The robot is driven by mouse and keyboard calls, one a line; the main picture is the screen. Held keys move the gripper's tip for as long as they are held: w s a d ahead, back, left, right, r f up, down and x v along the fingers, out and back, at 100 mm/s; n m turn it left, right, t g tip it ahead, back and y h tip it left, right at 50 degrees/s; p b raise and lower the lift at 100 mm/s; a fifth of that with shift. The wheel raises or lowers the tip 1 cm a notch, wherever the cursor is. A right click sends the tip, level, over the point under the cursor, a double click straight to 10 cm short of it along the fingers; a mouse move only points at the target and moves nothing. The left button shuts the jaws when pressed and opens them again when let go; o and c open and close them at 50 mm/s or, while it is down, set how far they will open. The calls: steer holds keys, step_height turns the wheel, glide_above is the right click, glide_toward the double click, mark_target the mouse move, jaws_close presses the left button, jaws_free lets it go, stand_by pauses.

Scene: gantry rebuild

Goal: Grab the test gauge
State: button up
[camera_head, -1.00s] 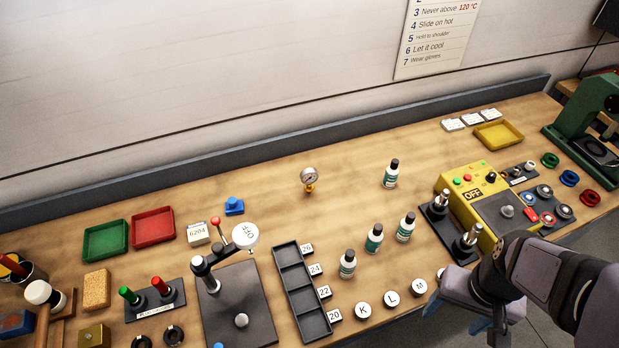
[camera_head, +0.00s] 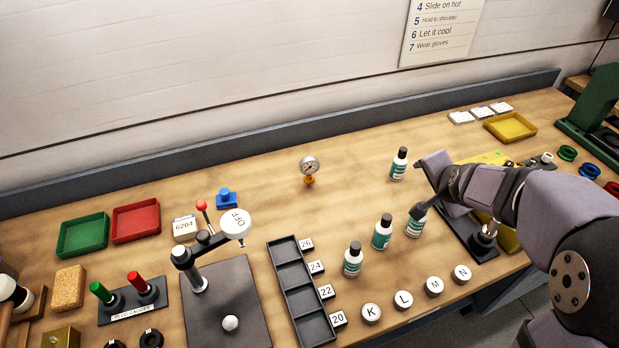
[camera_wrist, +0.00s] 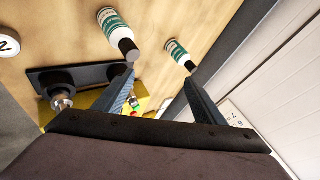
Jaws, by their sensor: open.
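The test gauge (camera_head: 309,168) stands upright on the wooden bench in the head view, a round dial with a pale face on a brass stem. It is not in the wrist view. My gripper (camera_head: 419,188) is at the right of the gauge in the head view, well apart from it, among the green-labelled bottles. In the wrist view my gripper (camera_wrist: 161,92) shows two separated fingers, open, with nothing between them. In the head view my arm hides part of the yellow control box.
Several bottles with black caps stand between and near my gripper and the gauge, one (camera_head: 399,164) at the back and another (camera_head: 383,231) in front. A dark slotted tray (camera_head: 287,252) and a press with a white dial (camera_head: 236,223) stand front left. Bench around the gauge is clear.

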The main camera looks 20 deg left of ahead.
mark_target(310, 167)
steer(key=a+f+m+t+y+b, duration=0.1)
steer(key=a+f+m, duration=0.1)
steer(key=a, duration=0.7)
steer(key=s+a+f+m+t+y+b, duration=0.1)
steer(key=a+f+m+b, duration=0.1)
steer(key=a+m, duration=0.3)
steer(key=s+a+f+m+t+y+b, duration=0.1)
steer(key=a+f+m+b, duration=0.1)
steer(key=a, duration=1.2)
steer(key=shift+s+a+f+m+t+y, duration=0.1)
steer(key=shift+f+m+t+y, duration=0.05)
steer(key=shift+f+m, duration=0.3)
steer(key=shift+s+f+m+t+y, duration=0.1)
steer(key=shift+f+m+t+y, duration=0.05)
steer(key=shift+f+m, duration=0.3)
steer(key=m, duration=0.1)
steer(key=a+m+t, duration=0.1)
steer(key=m+t, duration=0.1)
steer(key=shift+w+a+r, duration=0.15)
steer(key=shift+a, duration=0.1)
steer(key=shift+w, duration=0.1)
steer(key=shift+p+x, duration=0.3)
steer(key=shift+x, duration=0.7)
steer(key=shift+w+a+p, duration=0.15)
steer(key=shift+w+p, duration=0.4)
steer(key=shift+p, duration=0.05)
steer(key=shift+f+p+x, duration=0.2)
steer(key=shift+p+x, duration=0.7)
steer(key=shift+x, duration=1.15)
